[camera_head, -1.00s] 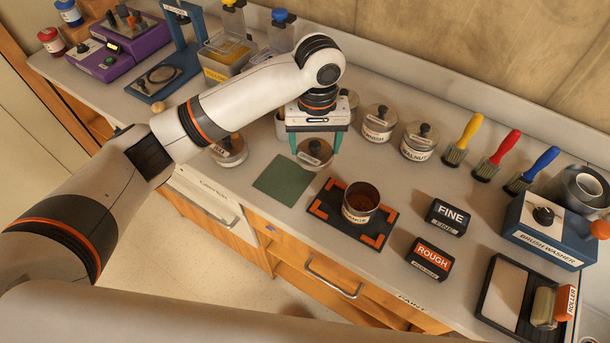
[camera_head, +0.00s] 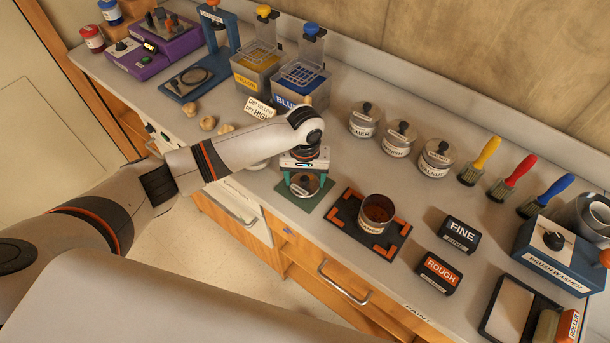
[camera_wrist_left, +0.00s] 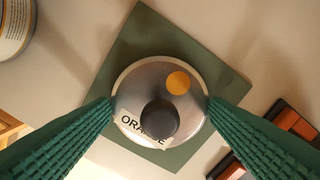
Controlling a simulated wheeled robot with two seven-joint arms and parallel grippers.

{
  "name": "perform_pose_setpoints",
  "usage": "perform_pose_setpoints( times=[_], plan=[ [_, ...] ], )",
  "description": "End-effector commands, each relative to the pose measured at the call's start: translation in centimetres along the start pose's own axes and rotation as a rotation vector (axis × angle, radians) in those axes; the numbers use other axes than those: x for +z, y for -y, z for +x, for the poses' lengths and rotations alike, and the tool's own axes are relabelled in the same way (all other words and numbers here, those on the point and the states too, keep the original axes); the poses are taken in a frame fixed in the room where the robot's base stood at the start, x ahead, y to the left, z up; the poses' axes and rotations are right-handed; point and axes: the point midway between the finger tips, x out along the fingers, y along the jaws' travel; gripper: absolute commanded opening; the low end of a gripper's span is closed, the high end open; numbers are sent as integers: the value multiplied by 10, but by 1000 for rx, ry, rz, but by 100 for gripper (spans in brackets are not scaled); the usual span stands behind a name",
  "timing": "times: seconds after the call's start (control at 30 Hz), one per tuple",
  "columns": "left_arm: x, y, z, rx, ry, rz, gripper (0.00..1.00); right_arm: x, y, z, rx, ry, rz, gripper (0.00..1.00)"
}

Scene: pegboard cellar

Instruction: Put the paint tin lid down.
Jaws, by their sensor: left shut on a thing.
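The paint tin lid (camera_head: 305,184) is round and metallic with a dark knob. In the left wrist view the lid (camera_wrist_left: 160,104) shows an "ORANGE" label and an orange dot. My left gripper (camera_head: 305,190) is shut on the lid's sides, one green finger on each side. The lid is over the green mat (camera_head: 288,192), whose edges show around it in the left wrist view (camera_wrist_left: 150,28). I cannot tell whether it touches the mat. The open tin (camera_head: 377,212) with brownish contents stands upright on the black, orange-cornered mat (camera_head: 400,232). My right gripper is not in view.
Lidded tins (camera_head: 397,139) stand behind, with three upright brushes (camera_head: 512,177) to their right. FINE (camera_head: 457,234) and ROUGH (camera_head: 438,273) blocks lie right of the open tin. The brush washer (camera_head: 550,245) is at far right. The counter's front edge is close to the green mat.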

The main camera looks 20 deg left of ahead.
Motion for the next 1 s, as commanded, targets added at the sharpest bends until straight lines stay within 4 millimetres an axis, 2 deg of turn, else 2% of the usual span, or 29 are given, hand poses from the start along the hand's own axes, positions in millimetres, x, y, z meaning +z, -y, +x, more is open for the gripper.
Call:
perform_pose_setpoints(
  times=[0.37,0.4,0.5,0.53,0.83,1.0],
  plan=[
    [0,0,5,-1,-1,0,48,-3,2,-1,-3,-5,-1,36],
    [0,0,5,-1,0,0,74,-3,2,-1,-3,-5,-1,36],
    [0,0,5,-1,0,0,90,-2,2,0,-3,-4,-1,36],
    [0,0,5,0,0,0,92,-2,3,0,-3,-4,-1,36],
    [0,0,3,-1,1,0,92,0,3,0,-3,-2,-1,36],
    [1,1,-17,-4,4,0,92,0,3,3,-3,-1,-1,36]
  ],
)
